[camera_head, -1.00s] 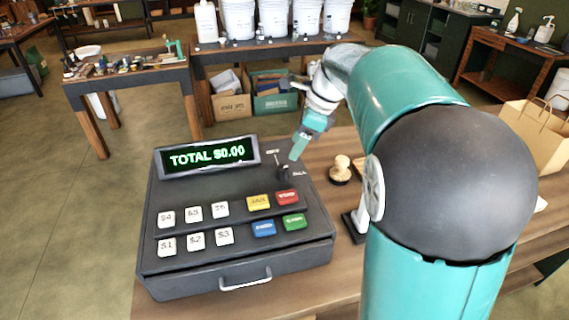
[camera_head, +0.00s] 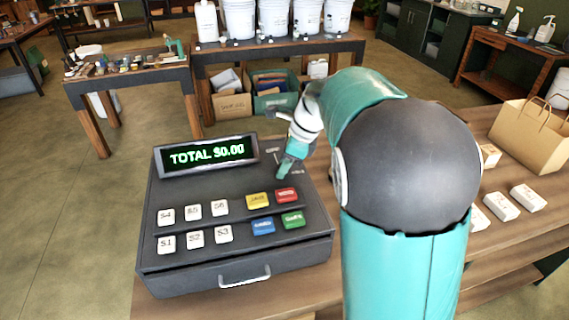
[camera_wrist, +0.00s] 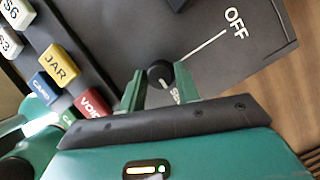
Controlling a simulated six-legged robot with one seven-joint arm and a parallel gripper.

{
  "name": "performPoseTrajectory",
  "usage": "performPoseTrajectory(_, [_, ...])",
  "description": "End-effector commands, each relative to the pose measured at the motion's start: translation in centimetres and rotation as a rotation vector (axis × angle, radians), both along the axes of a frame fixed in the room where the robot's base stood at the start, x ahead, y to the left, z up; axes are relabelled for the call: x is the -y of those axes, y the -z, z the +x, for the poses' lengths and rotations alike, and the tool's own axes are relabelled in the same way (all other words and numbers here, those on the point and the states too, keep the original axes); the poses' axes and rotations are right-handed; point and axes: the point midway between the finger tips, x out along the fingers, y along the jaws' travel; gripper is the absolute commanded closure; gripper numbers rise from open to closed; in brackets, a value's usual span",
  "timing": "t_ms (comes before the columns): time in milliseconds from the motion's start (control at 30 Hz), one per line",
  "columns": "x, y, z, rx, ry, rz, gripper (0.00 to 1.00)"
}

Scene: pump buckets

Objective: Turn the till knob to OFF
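The till (camera_head: 235,215) stands on a wooden counter, its display (camera_head: 205,153) reading TOTAL $0.00. In the wrist view the round black till knob (camera_wrist: 160,73) sits on the dark panel. A small pale mark shows on its lower side. A white line runs from near the knob to the word OFF (camera_wrist: 235,23) at upper right. Another label beside the knob is partly hidden. My gripper (camera_wrist: 159,75) is open, with one green finger on each side of the knob and small gaps showing. In the head view my gripper (camera_head: 284,172) covers the knob.
White, yellow (camera_head: 258,200), red (camera_head: 287,195), blue (camera_head: 263,225) and green (camera_head: 293,219) buttons lie in front of the knob. The paper bag (camera_head: 530,135) and small white boxes (camera_head: 501,206) are on the counter at right. Buckets (camera_head: 273,18) stand on a far table.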

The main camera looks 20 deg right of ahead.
Motion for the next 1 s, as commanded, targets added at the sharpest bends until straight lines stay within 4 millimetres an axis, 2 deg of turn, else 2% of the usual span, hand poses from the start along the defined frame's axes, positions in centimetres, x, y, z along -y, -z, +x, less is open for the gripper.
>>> performPoseTrajectory(467, [0.07,-0.15,0.07,0.001,-0.062,0.001,0.91])
performPoseTrajectory(667, [0.13,-0.14,0.18,0.002,-0.181,0.000,0.91])
performPoseTrajectory(1000, [0.16,-0.17,0.40,0.003,-0.487,0.000,0.91])
